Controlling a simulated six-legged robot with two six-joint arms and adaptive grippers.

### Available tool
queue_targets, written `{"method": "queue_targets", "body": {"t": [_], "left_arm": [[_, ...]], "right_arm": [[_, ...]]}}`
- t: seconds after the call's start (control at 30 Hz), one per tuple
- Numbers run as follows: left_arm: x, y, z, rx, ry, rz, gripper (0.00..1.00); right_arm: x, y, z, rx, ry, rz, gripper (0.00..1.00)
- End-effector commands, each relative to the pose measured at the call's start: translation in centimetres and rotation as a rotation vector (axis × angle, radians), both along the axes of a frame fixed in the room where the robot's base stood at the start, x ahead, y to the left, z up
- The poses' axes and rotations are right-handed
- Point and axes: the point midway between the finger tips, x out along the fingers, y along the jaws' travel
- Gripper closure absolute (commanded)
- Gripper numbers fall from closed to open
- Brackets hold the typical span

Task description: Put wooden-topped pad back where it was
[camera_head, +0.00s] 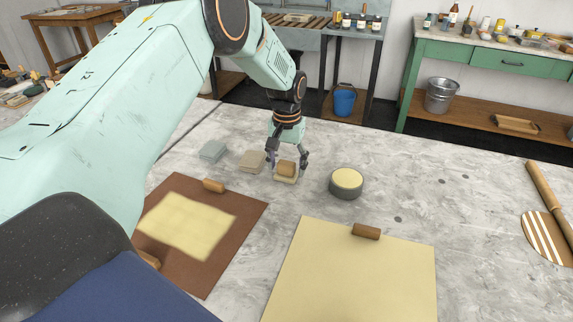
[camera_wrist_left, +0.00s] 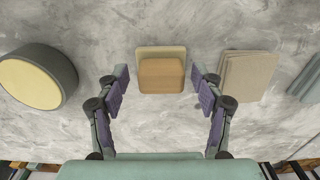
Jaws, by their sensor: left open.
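The wooden-topped pad (camera_head: 287,168) sits on the grey stone table, its wooden block on top of a pale, wider base. It also shows in the left wrist view (camera_wrist_left: 161,75), between the fingers. My left gripper (camera_head: 288,162) is open, with one finger on each side of the pad. In the wrist view the left gripper (camera_wrist_left: 161,88) shows clear gaps between its fingers and the wooden block. My right gripper is in neither view.
A round grey tin with a yellow top (camera_head: 346,183) stands right of the pad. A beige folded cloth (camera_head: 252,161) and a grey-green one (camera_head: 213,150) lie left. A brown board (camera_head: 256,205) and a cream sheet (camera_head: 350,275) lie nearer, with wooden blocks on them.

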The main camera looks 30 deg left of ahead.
Motion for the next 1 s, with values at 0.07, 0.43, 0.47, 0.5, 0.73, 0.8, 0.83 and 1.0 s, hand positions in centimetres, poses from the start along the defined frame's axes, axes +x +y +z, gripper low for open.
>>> {"method": "queue_targets", "body": {"t": [0.07, 0.43, 0.47, 0.5, 0.73, 0.8, 0.83, 1.0], "left_arm": [[0.1, 0.0, 1.3, -0.001, -0.002, 0.000, 0.33], [0.1, 0.0, 8.8, 0.000, -0.003, 0.001, 0.33], [0.1, 0.0, 9.3, 0.000, -0.004, 0.001, 0.33], [0.1, 0.0, 9.9, 0.000, -0.003, 0.001, 0.33], [0.1, 0.0, 11.8, 0.000, -0.001, 0.000, 0.33], [0.1, 0.0, 12.0, 0.000, 0.000, 0.000, 0.33], [0.1, 0.0, 12.0, 0.000, 0.000, 0.000, 0.33], [0.1, 0.0, 12.0, 0.000, 0.000, 0.000, 0.33]], "right_arm": [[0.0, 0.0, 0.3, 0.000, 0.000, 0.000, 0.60], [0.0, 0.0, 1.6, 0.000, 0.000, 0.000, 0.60], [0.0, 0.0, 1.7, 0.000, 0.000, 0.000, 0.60], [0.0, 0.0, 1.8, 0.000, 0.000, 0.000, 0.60], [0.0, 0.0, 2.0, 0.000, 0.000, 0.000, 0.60], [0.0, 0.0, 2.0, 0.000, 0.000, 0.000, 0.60], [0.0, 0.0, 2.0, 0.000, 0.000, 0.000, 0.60], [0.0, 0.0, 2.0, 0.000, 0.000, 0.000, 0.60]]}}
